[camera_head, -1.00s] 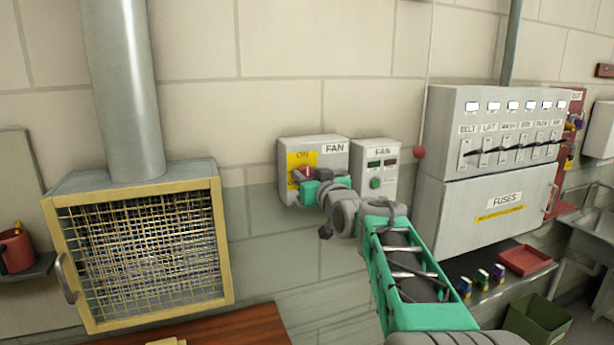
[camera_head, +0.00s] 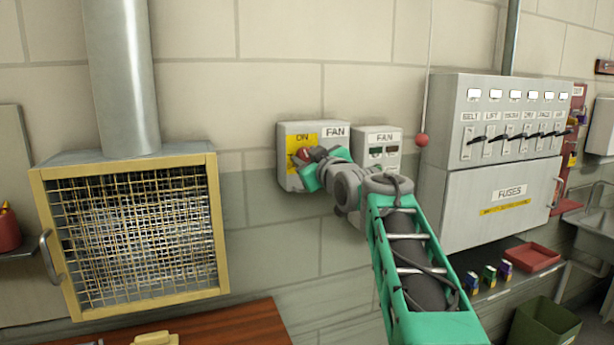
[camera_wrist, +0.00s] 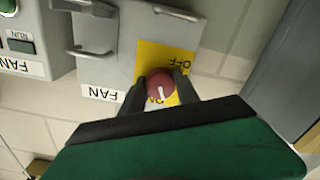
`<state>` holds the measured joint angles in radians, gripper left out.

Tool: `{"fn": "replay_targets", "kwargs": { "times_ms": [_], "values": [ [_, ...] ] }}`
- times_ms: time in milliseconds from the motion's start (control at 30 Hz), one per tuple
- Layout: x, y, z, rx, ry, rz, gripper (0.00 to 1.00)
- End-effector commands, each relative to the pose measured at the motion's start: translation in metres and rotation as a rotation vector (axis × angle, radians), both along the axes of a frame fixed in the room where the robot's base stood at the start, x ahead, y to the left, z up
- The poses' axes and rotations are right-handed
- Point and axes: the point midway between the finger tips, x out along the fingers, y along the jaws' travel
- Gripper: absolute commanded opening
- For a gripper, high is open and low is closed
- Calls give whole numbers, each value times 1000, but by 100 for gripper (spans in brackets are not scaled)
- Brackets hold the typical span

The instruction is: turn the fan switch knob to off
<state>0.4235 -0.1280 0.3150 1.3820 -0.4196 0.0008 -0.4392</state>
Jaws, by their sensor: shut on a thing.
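The red fan switch knob (camera_head: 304,154) is on a grey wall box (camera_head: 286,168) labelled FAN, over a yellow plate (camera_head: 330,135) with ON readable at its top. In the wrist view the picture is upside down. There the round knob (camera_wrist: 158,90) has a white pointer line aimed toward the partly hidden ON word. OFF is printed on the yellow plate (camera_wrist: 165,55) at the other end. My gripper (camera_wrist: 160,78) is shut on the knob, one dark finger on each side. In the head view my gripper (camera_head: 311,168) partly covers the knob.
A second FAN box (camera_head: 384,136) is just right, partly behind my wrist. A red ball on a cord (camera_head: 421,140) hangs nearby. Farther right is the fuse cabinet (camera_head: 500,205) with a row of levers. A yellow-framed mesh cage (camera_head: 222,235) stands at left.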

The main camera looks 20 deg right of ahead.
Motion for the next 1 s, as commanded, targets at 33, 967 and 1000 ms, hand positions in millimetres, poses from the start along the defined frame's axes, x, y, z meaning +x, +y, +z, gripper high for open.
{"fn": "replay_targets", "kwargs": {
  "times_ms": [33, 967, 1000],
  "values": [
    [0, 0, -8, -44, -1, 0, 0],
    [0, 0, -3, -906, 4, 1, 0],
    [0, 0, -2, -936, 4, 2, 0]
  ]
}}
